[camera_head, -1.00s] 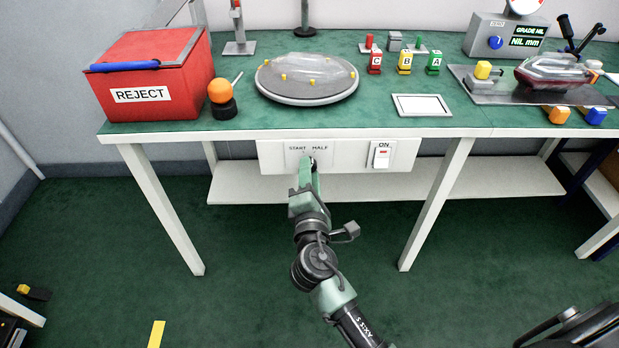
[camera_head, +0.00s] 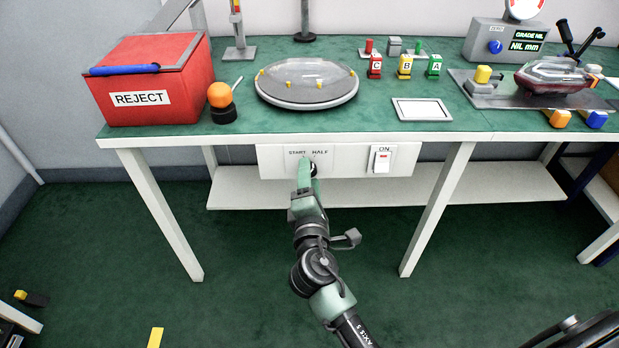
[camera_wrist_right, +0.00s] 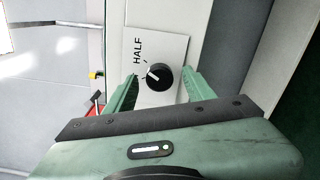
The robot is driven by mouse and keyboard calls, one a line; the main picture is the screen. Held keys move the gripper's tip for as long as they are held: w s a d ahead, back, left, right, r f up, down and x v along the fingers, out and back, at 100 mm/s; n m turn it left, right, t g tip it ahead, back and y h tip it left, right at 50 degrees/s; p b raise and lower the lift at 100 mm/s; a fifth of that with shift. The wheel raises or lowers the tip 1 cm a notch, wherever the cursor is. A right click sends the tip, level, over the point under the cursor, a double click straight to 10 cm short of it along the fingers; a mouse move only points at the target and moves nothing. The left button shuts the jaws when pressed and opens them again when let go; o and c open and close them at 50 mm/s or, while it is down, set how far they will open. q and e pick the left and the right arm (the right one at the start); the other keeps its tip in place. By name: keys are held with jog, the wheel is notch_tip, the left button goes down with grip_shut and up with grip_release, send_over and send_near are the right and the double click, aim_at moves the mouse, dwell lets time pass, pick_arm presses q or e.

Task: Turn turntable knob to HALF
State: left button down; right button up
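The turntable knob (camera_wrist_right: 159,77) is a round black dial with a white pointer mark, on a white plate (camera_wrist_right: 174,47) labelled HALF. In the right wrist view the mark is on the knob's left side, below the word HALF. In the head view the plate (camera_head: 318,152) reads START and HALF under the table's front edge, and my gripper covers much of the knob. My right gripper (camera_wrist_right: 159,88) has its green fingers apart, one on each side of the knob, with gaps showing. The turntable (camera_head: 308,103) carries a clear lens (camera_head: 306,72). My left gripper is not in view.
An ON switch (camera_head: 382,159) sits right of the knob plate. The red REJECT box (camera_head: 180,102), an orange ball (camera_head: 220,95) and a white-framed pad (camera_head: 421,109) stand on the table (camera_head: 270,130). A white shelf (camera_head: 400,188) runs below.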

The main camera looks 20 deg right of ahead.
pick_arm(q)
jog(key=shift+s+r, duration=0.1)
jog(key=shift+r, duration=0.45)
pick_arm(e)
jog(key=v, duration=0.7)
jog(key=shift+s, duration=0.4)
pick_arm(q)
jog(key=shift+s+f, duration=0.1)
pick_arm(e)
jog(key=shift+a, duration=0.15)
